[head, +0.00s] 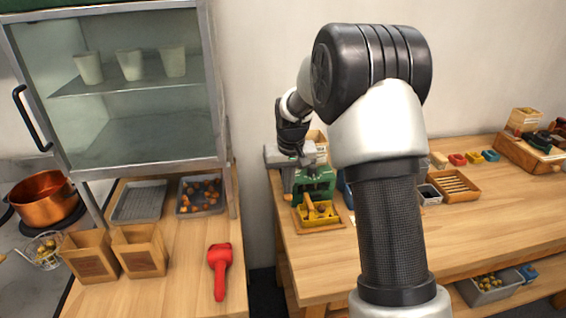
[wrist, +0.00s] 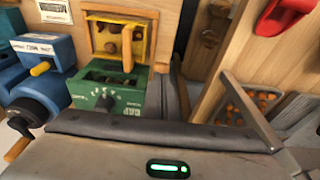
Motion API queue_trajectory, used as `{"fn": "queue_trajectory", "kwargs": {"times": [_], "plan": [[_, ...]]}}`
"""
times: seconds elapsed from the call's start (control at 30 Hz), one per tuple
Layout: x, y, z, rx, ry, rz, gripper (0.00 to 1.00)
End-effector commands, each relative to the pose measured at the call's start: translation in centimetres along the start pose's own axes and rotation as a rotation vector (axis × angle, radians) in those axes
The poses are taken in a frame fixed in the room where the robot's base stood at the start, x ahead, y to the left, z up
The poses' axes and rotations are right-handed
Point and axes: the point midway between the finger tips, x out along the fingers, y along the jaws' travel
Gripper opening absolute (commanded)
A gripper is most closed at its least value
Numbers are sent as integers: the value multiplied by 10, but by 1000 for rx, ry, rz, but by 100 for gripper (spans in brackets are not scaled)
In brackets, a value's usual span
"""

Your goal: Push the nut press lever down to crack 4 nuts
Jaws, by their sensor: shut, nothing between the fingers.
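The green press body (head: 315,183) stands at the left end of the right-hand table, partly behind my arm. My gripper (head: 297,150) is shut and empty, low over the press top. I cannot make out the lever clearly or tell whether the gripper touches it.
A blue machine (wrist: 42,58) stands beside the press. On the left counter are a red tool (head: 220,268), two wooden boxes (head: 140,250) and a tray of nuts (head: 185,208). A glass-fronted cabinet (head: 135,125) stands behind them.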

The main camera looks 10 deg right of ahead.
Motion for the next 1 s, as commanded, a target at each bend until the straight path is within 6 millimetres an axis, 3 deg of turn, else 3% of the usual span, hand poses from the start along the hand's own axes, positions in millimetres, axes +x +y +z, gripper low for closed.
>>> {"fn": "queue_trajectory", "kwargs": {"times": [0.17, 0.8, 1.0], "plan": [[-6, 0, -1, 0, -4, 0, 0], [-80, 0, -27, 0, -1, 0, 0], [-89, 0, -30, 0, -3, 0, 0]]}}
